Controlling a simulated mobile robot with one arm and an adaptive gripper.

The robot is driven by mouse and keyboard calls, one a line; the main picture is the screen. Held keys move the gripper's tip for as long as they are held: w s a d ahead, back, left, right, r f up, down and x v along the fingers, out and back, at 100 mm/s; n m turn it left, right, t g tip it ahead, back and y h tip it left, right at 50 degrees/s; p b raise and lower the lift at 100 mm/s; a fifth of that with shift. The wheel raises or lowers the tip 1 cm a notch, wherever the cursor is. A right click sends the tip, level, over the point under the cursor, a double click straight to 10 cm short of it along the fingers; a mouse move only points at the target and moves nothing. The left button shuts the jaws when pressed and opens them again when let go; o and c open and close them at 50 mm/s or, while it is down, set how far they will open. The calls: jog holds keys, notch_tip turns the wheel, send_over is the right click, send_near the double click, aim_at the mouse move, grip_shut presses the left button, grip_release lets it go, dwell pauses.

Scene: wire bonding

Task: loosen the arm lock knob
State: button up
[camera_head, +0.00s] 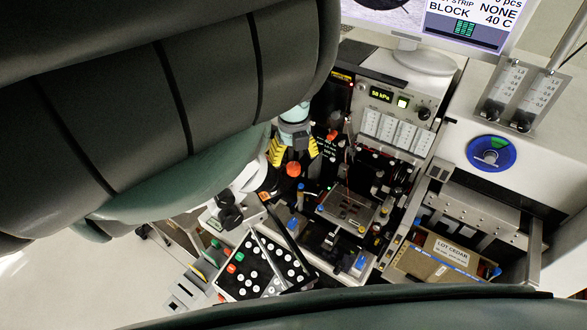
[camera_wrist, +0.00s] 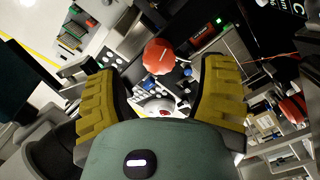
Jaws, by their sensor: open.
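A red-orange lobed knob (camera_head: 293,169), which looks like the arm lock knob, stands on the bonding machine. In the wrist view the knob (camera_wrist: 160,56) shows a short pale mark on its face. My gripper (camera_head: 296,155) is open, with yellow ribbed fingers. In the wrist view my gripper (camera_wrist: 160,80) has a finger on each side of the knob's line, and the knob appears just past the fingertips, with clear gaps on both sides. Nothing is held. What the knob is mounted on is partly hidden.
A black button panel (camera_head: 262,268) lies at the front. A metal work stage (camera_head: 348,208) sits right of the knob, below a control unit with a green display (camera_head: 381,95).

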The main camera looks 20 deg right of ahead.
aim_at(294, 166)
jog(key=shift+s+f, duration=0.15)
jog(key=shift+f, duration=0.45)
jog(key=shift+d+f, duration=0.15)
jog(key=shift+f, duration=0.5)
jog(key=shift+a+f, duration=0.2)
jog(key=shift+f, duration=0.45)
grip_shut()
